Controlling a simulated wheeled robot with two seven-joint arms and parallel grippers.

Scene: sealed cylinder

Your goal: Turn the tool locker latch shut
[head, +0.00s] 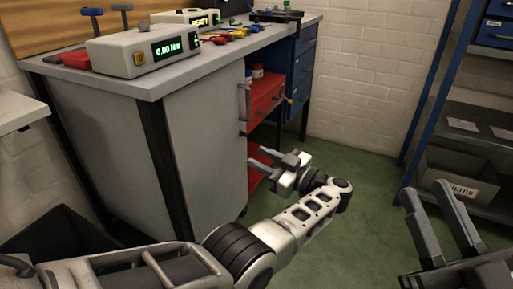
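A grey cabinet (205,145) stands under the workbench. Small dark fittings (243,96) show along its right edge, facing the shelf bay; I cannot tell which of them is the locker latch or how it is turned. My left gripper (256,161) is near the lower right edge of the cabinet, its two dark fingers spread and pointing left toward it. Nothing shows between them, and I cannot tell whether they touch the cabinet. My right gripper (427,189) is at the lower right, fingers pointing up, open and empty, away from the cabinet.
The benchtop (210,64) holds a meter (143,54), tools and coloured items. A blue rack (425,105) with a labelled bin (459,175) stands at right. Green floor (355,175) is clear between.

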